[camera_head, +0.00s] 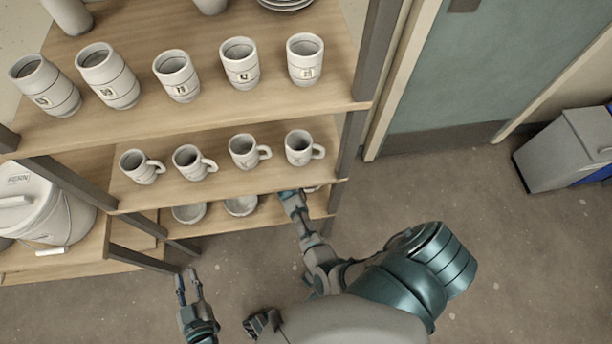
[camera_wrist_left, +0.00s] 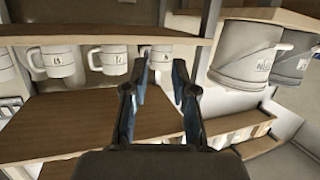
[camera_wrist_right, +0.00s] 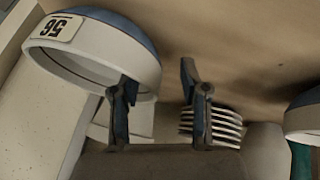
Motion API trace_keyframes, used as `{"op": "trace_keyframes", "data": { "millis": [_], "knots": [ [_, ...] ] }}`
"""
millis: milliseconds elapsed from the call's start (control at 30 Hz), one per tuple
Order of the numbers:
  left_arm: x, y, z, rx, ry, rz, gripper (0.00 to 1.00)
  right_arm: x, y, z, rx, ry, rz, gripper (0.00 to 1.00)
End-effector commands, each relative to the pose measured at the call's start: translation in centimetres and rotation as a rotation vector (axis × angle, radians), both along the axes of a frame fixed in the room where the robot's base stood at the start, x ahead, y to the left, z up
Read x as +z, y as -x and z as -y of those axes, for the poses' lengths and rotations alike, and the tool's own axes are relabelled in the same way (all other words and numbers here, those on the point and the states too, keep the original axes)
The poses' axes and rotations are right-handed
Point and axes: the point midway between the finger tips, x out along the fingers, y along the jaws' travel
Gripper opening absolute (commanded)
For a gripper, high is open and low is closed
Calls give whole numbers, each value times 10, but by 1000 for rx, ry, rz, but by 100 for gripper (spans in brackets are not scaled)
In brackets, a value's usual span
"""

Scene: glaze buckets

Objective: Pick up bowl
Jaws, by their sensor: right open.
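Two pale bowls, a left one (camera_head: 188,214) and a middle one (camera_head: 240,206), sit on the low shelf in the head view. My right gripper (camera_head: 290,199) reaches into that shelf, right of them. In the right wrist view a white bowl with a numbered label and bluish top (camera_wrist_right: 110,48) is at upper left; one finger of the right gripper (camera_wrist_right: 157,80) overlaps its edge. The fingers are apart; contact is unclear. Another bowl (camera_wrist_right: 305,118) is cut off at right. My left gripper (camera_head: 188,286) is open and empty, low in front of the rack; it also shows in the left wrist view (camera_wrist_left: 160,75).
Handled mugs (camera_head: 244,151) stand on the shelf above the bowls, with several tumblers (camera_head: 240,63) higher up. Stacked plates (camera_wrist_right: 215,126) lie behind the right gripper. A lidded bucket (camera_head: 45,205) stands at left. A dark rack post (camera_head: 348,140) bounds the right side.

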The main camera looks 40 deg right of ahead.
Motion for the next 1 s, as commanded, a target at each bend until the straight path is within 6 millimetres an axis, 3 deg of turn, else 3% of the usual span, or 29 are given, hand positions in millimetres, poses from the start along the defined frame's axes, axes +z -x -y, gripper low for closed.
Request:
{"op": "trace_keyframes", "data": {
  "millis": [267, 433, 1000],
  "knots": [
    [4, -1, 5, 0, 0, 14, 26, -1, 0, 3, -1, -4, 2, 42],
    [3, -2, 3, 0, 3, 12, 26, -1, 0, 2, -1, -3, 1, 0],
    [-4, 2, 0, 1, -16, -45, 26, 5, -1, 3, 0, -2, 3, 0]
  ]
}}
